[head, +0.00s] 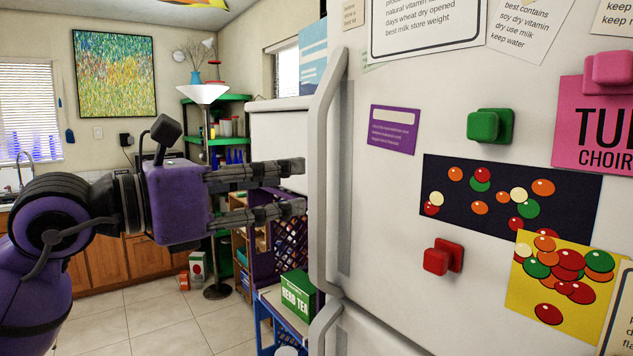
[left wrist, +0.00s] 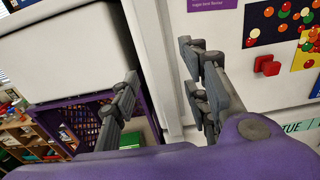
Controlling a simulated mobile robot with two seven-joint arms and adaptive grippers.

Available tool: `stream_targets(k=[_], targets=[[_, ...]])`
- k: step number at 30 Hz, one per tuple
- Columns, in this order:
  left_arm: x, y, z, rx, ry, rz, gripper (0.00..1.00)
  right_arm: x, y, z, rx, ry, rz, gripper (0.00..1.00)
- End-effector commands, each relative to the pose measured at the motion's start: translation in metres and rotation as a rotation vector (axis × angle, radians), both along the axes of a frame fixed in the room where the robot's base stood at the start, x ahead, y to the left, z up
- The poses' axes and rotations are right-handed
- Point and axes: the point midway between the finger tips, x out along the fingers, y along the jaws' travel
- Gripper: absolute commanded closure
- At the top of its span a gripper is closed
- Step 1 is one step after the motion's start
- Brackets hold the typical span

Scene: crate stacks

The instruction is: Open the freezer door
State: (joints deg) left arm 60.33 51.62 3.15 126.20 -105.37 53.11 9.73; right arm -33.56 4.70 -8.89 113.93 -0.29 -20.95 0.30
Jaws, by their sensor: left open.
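The white freezer door (head: 390,220) fills the right of the head view, covered with magnets and papers. Its long upright handle (head: 322,150) runs along the door's left edge, and the door looks shut. My left gripper (head: 304,186) comes in from the left with two dark fingers, one above the other in the head view. The fingers are spread and empty, with their tips close to the left of the handle. Whether they touch it I cannot tell. In the left wrist view the open fingers (left wrist: 158,70) stand either side of a white upright edge. My right gripper is out of view.
A second handle (head: 324,332) starts below the first. A purple crate (head: 262,262) and a green herb tea box (head: 298,294) stand low beside the fridge. A green shelf (head: 228,141) and a lamp (head: 203,95) are behind.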

Motion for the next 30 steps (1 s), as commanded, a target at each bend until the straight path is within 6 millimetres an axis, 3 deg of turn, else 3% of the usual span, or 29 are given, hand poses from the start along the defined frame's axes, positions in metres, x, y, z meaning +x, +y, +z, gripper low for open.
stream_targets(k=[6, 12, 24, 30], targets=[[0.018, -0.028, 0.004, -0.003, -0.003, -0.003, 0.58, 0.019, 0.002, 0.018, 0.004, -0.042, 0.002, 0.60], [0.035, -0.050, 0.003, -0.002, -0.003, -0.002, 0.58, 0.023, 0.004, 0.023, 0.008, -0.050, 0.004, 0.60], [0.042, -0.059, 0.000, -0.001, -0.001, -0.002, 0.58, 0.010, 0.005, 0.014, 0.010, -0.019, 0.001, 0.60], [0.042, -0.059, 0.000, -0.001, 0.000, -0.002, 0.81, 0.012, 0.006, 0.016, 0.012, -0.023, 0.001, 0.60]])
